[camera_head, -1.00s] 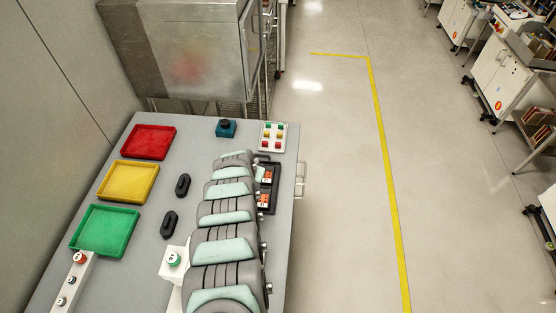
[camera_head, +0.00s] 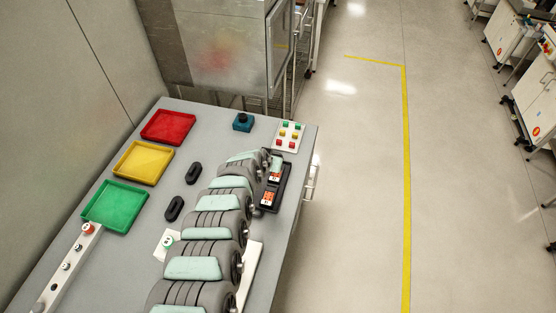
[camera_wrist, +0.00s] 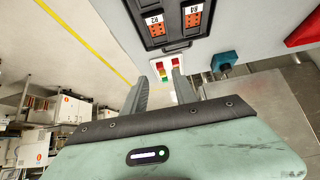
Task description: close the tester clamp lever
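No clamp lever can be clearly made out. A white fixture (camera_head: 160,246) with a green-and-white disc (camera_head: 168,242) is partly hidden by my arm; I cannot tell whether it is the tester. A small teal device with a black top (camera_head: 242,122) stands at the back of the table; it also shows in the wrist view (camera_wrist: 226,62). My gripper (camera_wrist: 160,75) is open and empty, its two fingers apart, with a button panel (camera_wrist: 166,66) seen beyond the tips. In the head view my arm hides most of the gripper, near a black tray (camera_head: 283,188).
The black tray holds orange-faced blocks (camera_head: 269,198). Red (camera_head: 168,127), yellow (camera_head: 143,163) and green (camera_head: 115,206) trays line the left side. Two black oval pieces (camera_head: 194,174) lie between them and my arm. A white rail (camera_head: 48,287) with discs is at front left. A metal cabinet (camera_head: 228,45) stands behind.

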